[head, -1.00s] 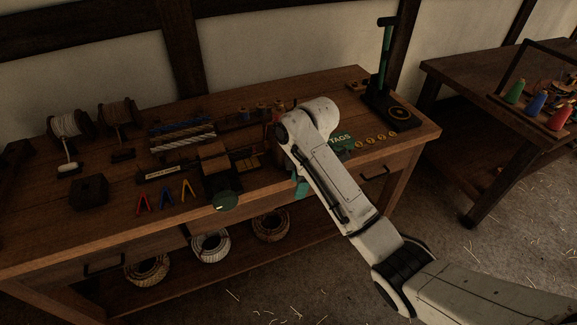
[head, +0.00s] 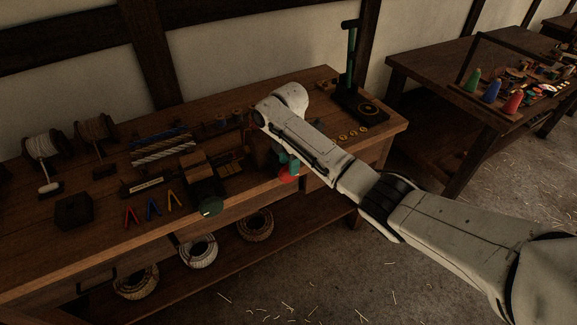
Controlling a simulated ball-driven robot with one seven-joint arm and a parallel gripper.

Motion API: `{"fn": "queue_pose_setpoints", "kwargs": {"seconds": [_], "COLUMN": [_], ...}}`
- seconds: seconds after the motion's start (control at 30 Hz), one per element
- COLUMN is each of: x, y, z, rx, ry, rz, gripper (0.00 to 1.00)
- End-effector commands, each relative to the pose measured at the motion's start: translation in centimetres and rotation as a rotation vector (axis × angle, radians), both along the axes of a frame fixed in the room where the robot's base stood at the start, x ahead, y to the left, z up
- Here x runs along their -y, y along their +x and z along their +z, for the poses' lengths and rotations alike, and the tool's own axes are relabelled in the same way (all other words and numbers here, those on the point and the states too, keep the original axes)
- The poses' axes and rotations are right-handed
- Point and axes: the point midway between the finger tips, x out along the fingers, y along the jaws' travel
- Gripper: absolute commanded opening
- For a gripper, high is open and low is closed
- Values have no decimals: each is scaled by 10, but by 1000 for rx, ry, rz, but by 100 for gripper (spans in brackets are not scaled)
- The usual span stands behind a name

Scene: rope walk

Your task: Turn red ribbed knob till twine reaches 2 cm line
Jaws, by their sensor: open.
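A red knob (head: 287,175) shows at the bench's front edge, just below my forearm; its ribs are too small to make out. My gripper (head: 285,160) is partly hidden behind my arm. Its teal parts show right beside and above the red knob, and it is open. I cannot tell whether it touches the knob. The twine and the 2 cm line belonging to this knob cannot be made out; my arm covers that area.
A green knob (head: 212,207) sits on a device at the bench's (head: 110,262) front, left of my gripper. Coloured clips (head: 153,210), a dark block (head: 73,210) and spools (head: 42,148) stand further left. A dark stand (head: 350,85) rises at the right. Coils (head: 198,251) lie on the shelf below.

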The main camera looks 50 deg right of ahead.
Motion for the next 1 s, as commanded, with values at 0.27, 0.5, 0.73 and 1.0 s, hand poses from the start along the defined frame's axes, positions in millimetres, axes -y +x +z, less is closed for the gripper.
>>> {"fn": "queue_pose_setpoints", "kwargs": {"seconds": [0.27,0.5,0.73,1.0], "x": [0,0,0,0], "y": [0,0,0,0], "z": [-27,-30,-29,-29], "rx": [0,0,0,0], "ry": [0,0,0,0], "rz": [1,1,1,0], "gripper": [51,51,37,11]}}
